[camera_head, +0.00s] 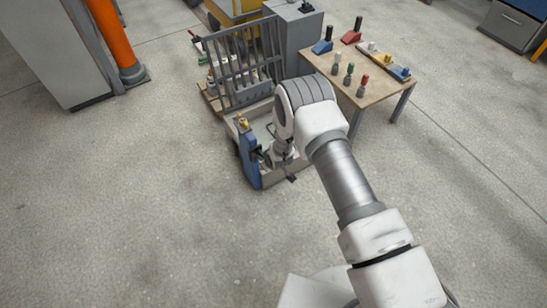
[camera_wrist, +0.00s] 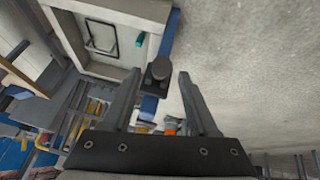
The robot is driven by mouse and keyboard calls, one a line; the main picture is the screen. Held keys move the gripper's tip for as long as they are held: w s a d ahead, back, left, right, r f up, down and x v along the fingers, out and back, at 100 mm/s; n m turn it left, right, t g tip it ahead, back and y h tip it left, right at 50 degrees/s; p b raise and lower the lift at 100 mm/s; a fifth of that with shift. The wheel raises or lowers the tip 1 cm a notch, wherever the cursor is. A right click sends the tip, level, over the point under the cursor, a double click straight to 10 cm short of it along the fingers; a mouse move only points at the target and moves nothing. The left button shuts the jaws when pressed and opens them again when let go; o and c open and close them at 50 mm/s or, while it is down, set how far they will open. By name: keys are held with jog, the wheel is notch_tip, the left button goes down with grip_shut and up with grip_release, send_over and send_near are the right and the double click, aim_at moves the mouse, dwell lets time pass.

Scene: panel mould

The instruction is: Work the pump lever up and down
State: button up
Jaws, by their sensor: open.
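In the wrist view, a dark piece with a rounded end, which looks like the pump lever (camera_wrist: 158,70), shows between the fingertips of my gripper (camera_wrist: 158,82). The fingers are spread on either side of it, and I see gaps on both sides. Blue surfaces show behind it. In the head view my gripper (camera_head: 266,157) is beside the post, and my wrist hides part of the mould and the lever.
A wooden table (camera_head: 337,77) with several coloured-topped pieces stands behind to the right. A grey barred rack (camera_head: 243,68) and a grey cabinet (camera_head: 300,40) stand behind the mould. An orange column (camera_head: 113,38) is at the upper left. The floor in front is clear.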

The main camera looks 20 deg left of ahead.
jog(key=p+v, duration=0.3)
jog(key=v, duration=1.1)
jog(key=shift+p, duration=0.35)
jog(key=shift+w+r, duration=0.1)
jog(key=w+d+r+m+h, duration=0.15)
jog(key=d+r, duration=0.35)
jog(key=r, duration=0.5)
jog(key=w+d+r+m+t, duration=0.15)
jog(key=d+r, duration=0.35)
jog(key=r, duration=0.5)
jog(key=w+d+r+m+g, duration=0.15)
jog(key=d+r, duration=0.35)
jog(key=r, duration=0.5)
jog(key=s+d+r+m+t+h, duration=0.1)
jog(key=s+d+r+m, duration=0.3)
jog(key=s+d+r, duration=0.7)
jog(key=s+d+r+m+h, duration=0.1)
jog(key=s+d+r+m, duration=0.15)
jog(key=s, duration=0.45)
jog(key=s+d+r+m, duration=0.1)
jog(key=s+d+r, duration=0.15)
jog(key=s, duration=0.45)
notch_tip(320, 180, up, 16)
jog(key=p, duration=1.6)
jog(key=shift+w, duration=0.4)
